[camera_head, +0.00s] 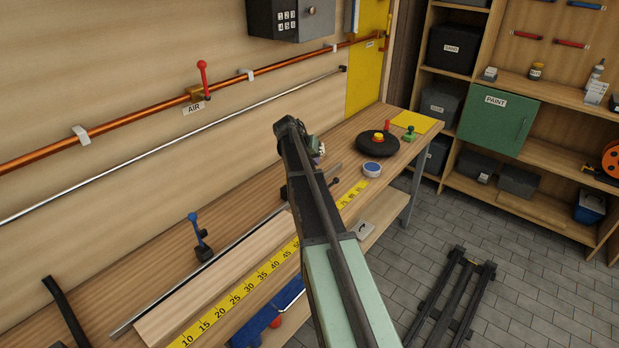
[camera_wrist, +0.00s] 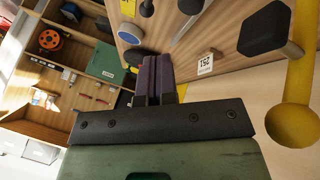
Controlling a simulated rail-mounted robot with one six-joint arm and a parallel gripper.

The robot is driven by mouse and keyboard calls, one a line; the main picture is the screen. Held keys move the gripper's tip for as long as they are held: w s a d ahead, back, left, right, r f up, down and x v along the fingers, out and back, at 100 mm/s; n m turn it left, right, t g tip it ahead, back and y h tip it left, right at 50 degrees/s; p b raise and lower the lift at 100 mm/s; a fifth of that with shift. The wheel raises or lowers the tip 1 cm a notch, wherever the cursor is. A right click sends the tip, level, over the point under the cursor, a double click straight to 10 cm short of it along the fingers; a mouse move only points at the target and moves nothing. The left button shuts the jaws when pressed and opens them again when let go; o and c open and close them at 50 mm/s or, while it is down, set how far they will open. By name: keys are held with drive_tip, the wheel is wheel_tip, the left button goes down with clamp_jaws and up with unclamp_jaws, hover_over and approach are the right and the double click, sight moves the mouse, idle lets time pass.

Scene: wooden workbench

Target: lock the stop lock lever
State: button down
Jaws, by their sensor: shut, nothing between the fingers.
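A blue lever (camera_head: 195,226) stands upright on a small black block (camera_head: 203,255) beside the long metal rail on the bench. A small black-knobbed lever (camera_head: 335,182) shows farther along the bench, just right of my arm. No label tells which of these is the stop lock lever. My gripper (camera_wrist: 153,62) is shut and empty, with its dark fingers together in the wrist view. In the camera_head view my arm hides most of it, above the bench's middle. The wrist view also shows a large black block (camera_wrist: 264,30) on a grey rod, to the right of the fingers.
The bench (camera_head: 345,135) carries a yellow ruler strip (camera_head: 265,272), a blue-topped round tin (camera_head: 373,168) and a black disc (camera_head: 377,147) with a yellow knob. A copper pipe with a red AIR lever (camera_head: 203,78) runs along the wall. Shelves stand at the right.

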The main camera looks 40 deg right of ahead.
sight(331, 184)
drive_tip(key=shift+s+d, duration=0.2)
drive_tip(key=b+x, duration=0.8)
drive_tip(key=x, duration=0.2)
drive_tip(key=shift+a+f, duration=0.1)
drive_tip(key=shift+f, duration=0.05)
drive_tip(key=shift+s, duration=0.1)
